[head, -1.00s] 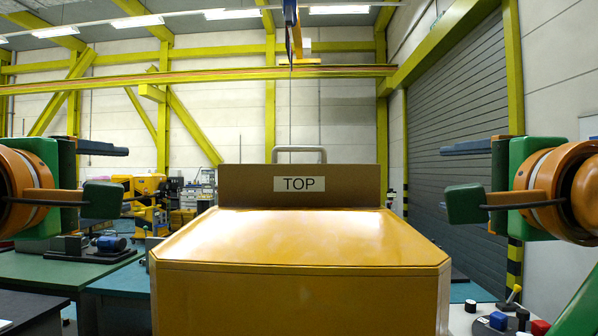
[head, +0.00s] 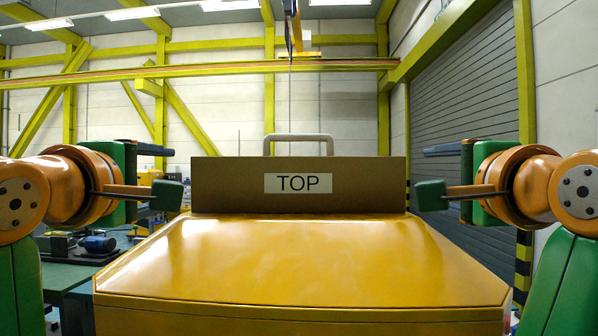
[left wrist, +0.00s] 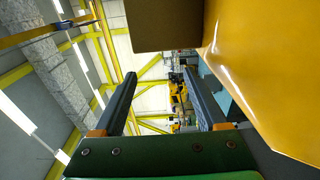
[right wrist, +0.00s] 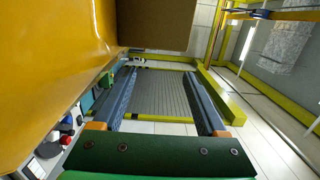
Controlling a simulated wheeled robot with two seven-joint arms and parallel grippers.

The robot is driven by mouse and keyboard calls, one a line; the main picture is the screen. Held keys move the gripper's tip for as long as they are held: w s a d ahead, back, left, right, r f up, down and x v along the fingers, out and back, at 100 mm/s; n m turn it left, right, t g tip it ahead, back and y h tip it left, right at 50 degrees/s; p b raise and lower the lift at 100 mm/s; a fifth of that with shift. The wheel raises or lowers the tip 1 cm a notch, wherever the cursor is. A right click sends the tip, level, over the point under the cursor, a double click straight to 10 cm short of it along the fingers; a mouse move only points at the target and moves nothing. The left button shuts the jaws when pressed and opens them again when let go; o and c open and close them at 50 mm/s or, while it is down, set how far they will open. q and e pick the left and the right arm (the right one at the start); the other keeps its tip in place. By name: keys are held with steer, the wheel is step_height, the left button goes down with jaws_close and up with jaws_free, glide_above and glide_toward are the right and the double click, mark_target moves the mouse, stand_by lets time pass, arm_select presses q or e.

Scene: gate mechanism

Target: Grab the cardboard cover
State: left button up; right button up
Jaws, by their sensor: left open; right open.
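The brown cardboard cover (head: 230,184) with a white TOP label (head: 298,183) stands upright in the middle of the head view, behind the yellow body. Its edge also shows in the left wrist view (left wrist: 165,24) and in the right wrist view (right wrist: 155,24). My left gripper (head: 172,172) is open and empty, just left of the cover's left edge. My right gripper (head: 428,172) is open and empty, just right of the cover's right edge. Neither gripper visibly touches the cover. What lies between the cover and the yellow body is hidden.
A large glossy yellow body (head: 300,262) fills the space in front of the cover. A grey handle (head: 298,138) rises behind the cover's top edge. A green table (head: 70,277) with small devices is at the left. A grey shutter (head: 462,110) is at the right.

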arm_select(q)
steer(key=w, duration=0.9)
steer(key=shift+w+d, duration=0.3)
steer(key=shift+w, duration=0.05)
arm_select(e)
steer(key=w, duration=0.9)
steer(key=shift+w+a, duration=0.3)
steer(key=shift+w, duration=0.05)
arm_select(q)
steer(key=shift+w+d+f, duration=0.1)
steer(key=shift+w+d, duration=0.2)
steer(key=shift+d, duration=0.1)
arm_select(e)
steer(key=shift+w+a+f, duration=0.1)
steer(key=shift+w+a, duration=0.15)
steer(key=shift+a, duration=0.2)
arm_select(q)
steer(key=shift+s, duration=0.1)
steer(key=shift+s, duration=0.1)
arm_select(e)
steer(key=shift+s, duration=0.15)
arm_select(q)
steer(key=shift+d, duration=0.35)
arm_select(e)
steer(key=shift+a, duration=0.35)
